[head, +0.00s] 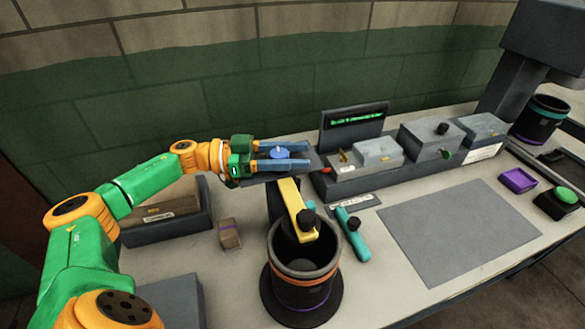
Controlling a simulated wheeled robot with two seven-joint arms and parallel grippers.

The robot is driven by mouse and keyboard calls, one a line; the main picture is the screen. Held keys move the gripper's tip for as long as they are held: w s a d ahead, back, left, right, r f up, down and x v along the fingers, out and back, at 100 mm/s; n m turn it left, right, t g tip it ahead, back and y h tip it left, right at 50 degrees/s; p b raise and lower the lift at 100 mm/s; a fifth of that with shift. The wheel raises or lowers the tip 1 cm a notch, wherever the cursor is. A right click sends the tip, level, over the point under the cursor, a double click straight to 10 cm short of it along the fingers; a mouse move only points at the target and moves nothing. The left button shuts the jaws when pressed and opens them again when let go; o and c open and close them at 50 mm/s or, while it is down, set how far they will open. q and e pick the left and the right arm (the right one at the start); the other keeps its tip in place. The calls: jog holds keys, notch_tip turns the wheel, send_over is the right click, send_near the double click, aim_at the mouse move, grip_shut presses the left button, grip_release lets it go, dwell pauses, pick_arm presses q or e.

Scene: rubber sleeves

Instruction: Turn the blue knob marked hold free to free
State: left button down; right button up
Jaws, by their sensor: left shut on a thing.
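The blue knob (279,153) sits on a dark panel, beyond the yellow bar. My left gripper (300,159) comes in from the left with its two blue fingers along either side of the knob, and it is shut on it. The fingers and the panel edge hide part of the knob. The hold and free markings are too small or hidden to read, so I cannot tell which way the knob points. My right gripper is not in view.
A dark cylinder with a purple band (305,270) stands in front, below a yellow bar (293,205). A teal handled tool (350,232) lies beside it. Grey boxes (378,150) sit in a tray behind. The grey mat (460,230) at the right is clear.

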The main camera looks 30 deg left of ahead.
pick_arm(q)
jog(key=shift+s+d+f+m+g+h+b, duration=0.15)
jog(key=shift+m+g+h+b, duration=0.3)
jog(key=shift+m+g+b, duration=0.45)
jog(key=shift+s+m+g+h+b, duration=0.2)
jog(key=shift+m+g+h+b, duration=0.25)
jog(key=shift+g, duration=0.8)
jog(key=shift+s+d+f+m+g+h+b, duration=0.15)
jog(key=shift+m+g+h+b, duration=0.25)
jog(key=shift+m+g+b, duration=0.45)
jog(key=shift+r+p, duration=0.15)
jog(key=shift+p, duration=0.15)
jog(key=shift+c, duration=1.7)
grip_release()
jog(key=shift+r, duration=0.1)
